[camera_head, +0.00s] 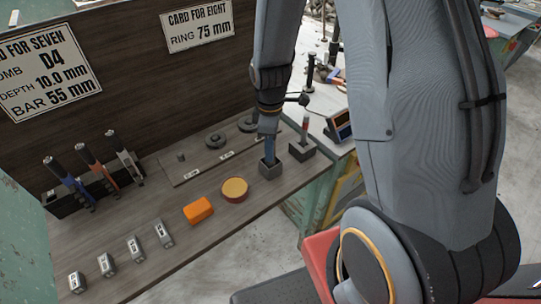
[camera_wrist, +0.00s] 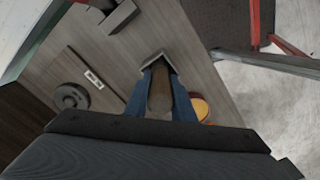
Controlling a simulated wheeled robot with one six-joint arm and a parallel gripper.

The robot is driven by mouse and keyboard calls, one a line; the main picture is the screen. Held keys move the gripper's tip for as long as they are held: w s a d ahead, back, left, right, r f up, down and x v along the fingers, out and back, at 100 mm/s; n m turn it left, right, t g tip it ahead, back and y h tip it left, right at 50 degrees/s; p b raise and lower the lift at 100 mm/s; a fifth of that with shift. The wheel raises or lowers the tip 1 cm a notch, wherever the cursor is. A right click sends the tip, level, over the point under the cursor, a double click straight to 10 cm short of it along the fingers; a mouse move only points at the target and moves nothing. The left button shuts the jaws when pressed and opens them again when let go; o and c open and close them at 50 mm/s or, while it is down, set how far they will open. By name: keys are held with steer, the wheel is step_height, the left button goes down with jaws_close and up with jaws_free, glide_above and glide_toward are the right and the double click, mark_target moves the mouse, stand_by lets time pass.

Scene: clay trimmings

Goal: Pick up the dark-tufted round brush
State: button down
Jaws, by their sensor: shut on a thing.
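My gripper (camera_head: 268,148) points down over a small dark square holder (camera_head: 270,172) near the right end of the wooden bench. In the wrist view its two blue fingers (camera_wrist: 160,92) are shut on a thick, round brown shaft (camera_wrist: 160,103), which I take for the round brush. The shaft runs down toward the holder (camera_wrist: 157,61). No dark tuft shows, so I cannot confirm which brush it is. The fingers hide most of it in the head view. A second dark holder (camera_head: 302,152) stands just right, with an upright red and pale tool (camera_head: 305,127) in it.
A round orange-topped tub (camera_head: 234,189) stands close left of the holder, then an orange block (camera_head: 198,210). A thin board (camera_head: 200,165) with dark rings (camera_head: 215,140) lies behind. Several small metal blocks (camera_head: 135,247) line the front left. The bench's front edge is close.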

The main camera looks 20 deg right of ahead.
steer(key=shift+r, duration=0.15)
step_height(320, 180, up, 8)
steer(key=shift+f+b, duration=0.1)
steer(key=shift+b, duration=0.9)
steer(key=shift+r, duration=1)
stand_by(0.6)
